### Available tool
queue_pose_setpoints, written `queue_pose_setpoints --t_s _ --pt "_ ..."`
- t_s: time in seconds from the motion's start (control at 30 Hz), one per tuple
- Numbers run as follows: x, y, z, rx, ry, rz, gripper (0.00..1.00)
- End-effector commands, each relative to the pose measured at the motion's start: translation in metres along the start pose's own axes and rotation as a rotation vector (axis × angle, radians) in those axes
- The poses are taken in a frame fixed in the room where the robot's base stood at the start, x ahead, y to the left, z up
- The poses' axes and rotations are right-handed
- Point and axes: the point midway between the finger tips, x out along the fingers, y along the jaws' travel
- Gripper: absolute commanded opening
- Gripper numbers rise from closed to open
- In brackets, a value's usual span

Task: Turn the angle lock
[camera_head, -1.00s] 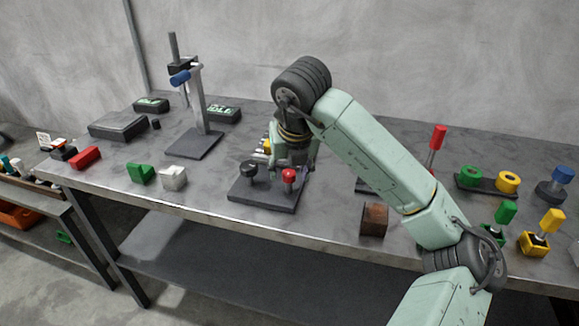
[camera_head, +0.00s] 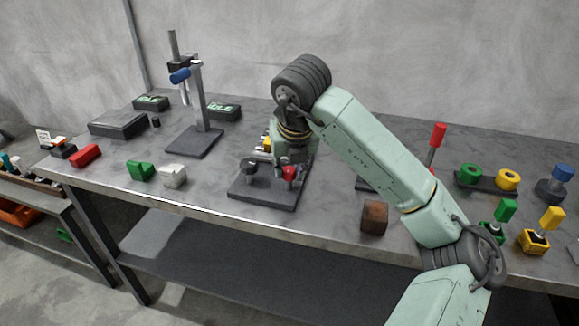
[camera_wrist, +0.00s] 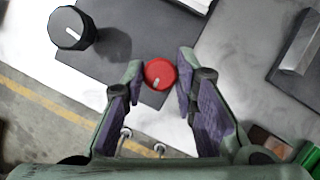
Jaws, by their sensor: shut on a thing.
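A dark base plate (camera_head: 262,195) lies near the front edge of the bench and bears a black knob (camera_head: 249,166) and a red knob (camera_head: 289,173). No label shows which is the angle lock. In the wrist view the red knob (camera_wrist: 160,74) has a white pointer mark and sits between the fingertips of my gripper (camera_wrist: 161,68), which is shut on it. The black knob (camera_wrist: 71,28), also with a white mark, stands apart at the upper left. In the head view my gripper (camera_head: 288,165) points down at the red knob and partly hides it.
A brown block (camera_head: 374,218) stands right of the plate near the front edge. A metal stand with a blue handle (camera_head: 180,76) rises behind at the left. Green (camera_head: 140,173) and white (camera_head: 173,176) blocks lie left of the plate, with bare bench between.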

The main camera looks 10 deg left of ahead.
Motion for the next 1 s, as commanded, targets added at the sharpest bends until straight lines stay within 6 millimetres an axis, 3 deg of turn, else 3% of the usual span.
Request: queue_pose_setpoints --t_s 0.47,1.0 --pt "0.0025 -0.0018 -0.0006 -0.119 -0.003 0.048 0.0" --pt "0.0007 -0.0043 0.0016 -0.57 -0.003 0.237 0.0"
